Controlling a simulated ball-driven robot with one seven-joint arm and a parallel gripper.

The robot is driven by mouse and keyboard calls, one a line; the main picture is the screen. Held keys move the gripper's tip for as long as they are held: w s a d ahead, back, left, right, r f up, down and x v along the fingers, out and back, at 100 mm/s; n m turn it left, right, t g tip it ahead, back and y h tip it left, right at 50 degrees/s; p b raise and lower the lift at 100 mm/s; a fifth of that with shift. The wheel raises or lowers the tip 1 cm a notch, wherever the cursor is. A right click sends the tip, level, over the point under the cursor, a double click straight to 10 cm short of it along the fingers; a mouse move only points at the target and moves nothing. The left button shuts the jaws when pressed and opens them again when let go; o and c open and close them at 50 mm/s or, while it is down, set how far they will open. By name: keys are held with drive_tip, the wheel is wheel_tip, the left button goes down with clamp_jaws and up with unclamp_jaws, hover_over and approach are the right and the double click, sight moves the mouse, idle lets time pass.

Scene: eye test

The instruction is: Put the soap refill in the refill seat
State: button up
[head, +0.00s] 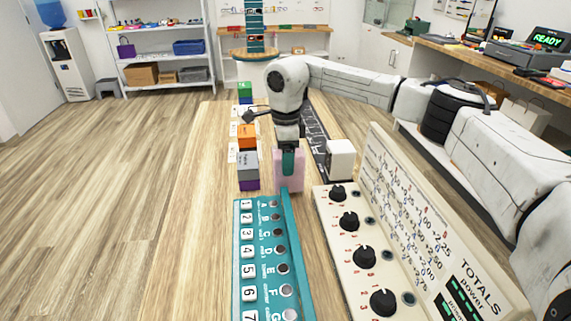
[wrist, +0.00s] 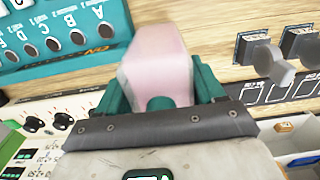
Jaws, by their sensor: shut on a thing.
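The soap refill, a pale pink translucent block, is between the jaws of my gripper (head: 289,162) in the head view, at the near middle of the wooden table. In the wrist view the pink refill (wrist: 155,60) stands out between the two teal fingers of my gripper (wrist: 160,98), which is shut on it. The refill's lower end is near the far end of the teal panel; I cannot tell whether it touches the table. I cannot make out which thing is the refill seat.
A teal panel (head: 240,260) with numbered buttons and lettered holes lies in front. A cream knob panel (head: 340,255) and totals board (head: 440,240) are to the right. A white box (head: 341,158) stands right of the refill. Stacked coloured blocks (head: 247,160) stand close on its left.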

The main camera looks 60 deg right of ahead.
drive_tip(key=shift+f, duration=0.95)
drive_tip(key=shift+f, duration=0.15)
drive_tip(key=o, duration=1.1)
drive_tip(key=shift+c, duration=0.2)
